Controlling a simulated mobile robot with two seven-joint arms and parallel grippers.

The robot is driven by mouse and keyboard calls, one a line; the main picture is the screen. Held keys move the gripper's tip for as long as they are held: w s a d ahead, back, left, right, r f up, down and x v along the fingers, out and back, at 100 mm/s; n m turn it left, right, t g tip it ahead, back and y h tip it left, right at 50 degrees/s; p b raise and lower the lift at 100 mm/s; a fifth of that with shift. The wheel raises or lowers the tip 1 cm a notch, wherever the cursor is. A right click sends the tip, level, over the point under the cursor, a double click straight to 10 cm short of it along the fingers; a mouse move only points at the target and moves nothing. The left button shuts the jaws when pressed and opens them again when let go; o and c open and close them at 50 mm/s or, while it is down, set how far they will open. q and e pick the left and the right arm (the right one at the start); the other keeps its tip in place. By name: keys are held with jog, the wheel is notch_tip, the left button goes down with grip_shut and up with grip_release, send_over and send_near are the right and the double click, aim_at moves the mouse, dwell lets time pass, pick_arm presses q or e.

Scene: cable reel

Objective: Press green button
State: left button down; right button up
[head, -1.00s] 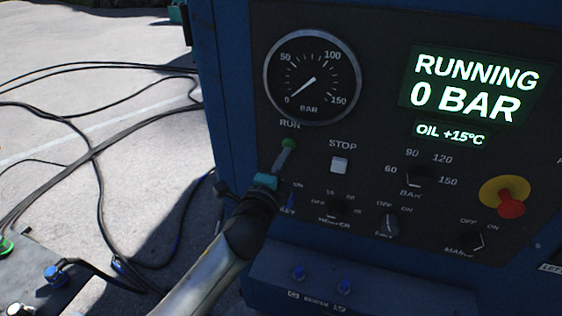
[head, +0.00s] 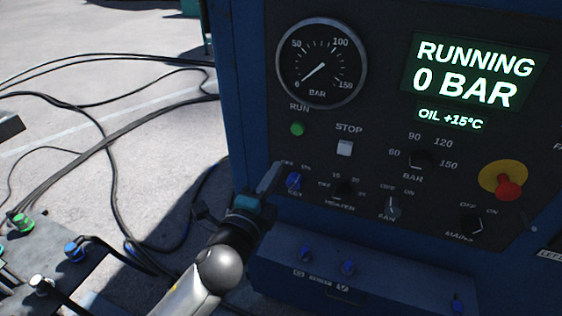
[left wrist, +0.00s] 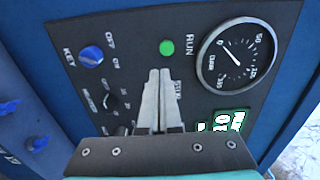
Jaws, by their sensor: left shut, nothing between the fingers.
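The green button (head: 297,129) sits on the dark control panel under the word RUN, below the pressure gauge (head: 321,63). It also shows in the left wrist view (left wrist: 166,47), just beyond the fingertips. My left gripper (head: 275,170) is shut and empty, below and left of the button in the head view and apart from it. Its two fingers (left wrist: 159,76) lie together in the left wrist view. The display (head: 474,74) reads RUNNING, 0 BAR, OIL +15°C. My right gripper is out of view.
A white STOP button (head: 345,148) is right of the green one. A blue key switch (head: 293,181), several knobs and a red stop knob (head: 509,188) on yellow share the panel. Black cables (head: 110,150) lie on the ground at left.

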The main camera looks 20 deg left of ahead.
pick_arm(q)
jog(key=shift+s+a, duration=0.1)
jog(key=shift+s, duration=0.75)
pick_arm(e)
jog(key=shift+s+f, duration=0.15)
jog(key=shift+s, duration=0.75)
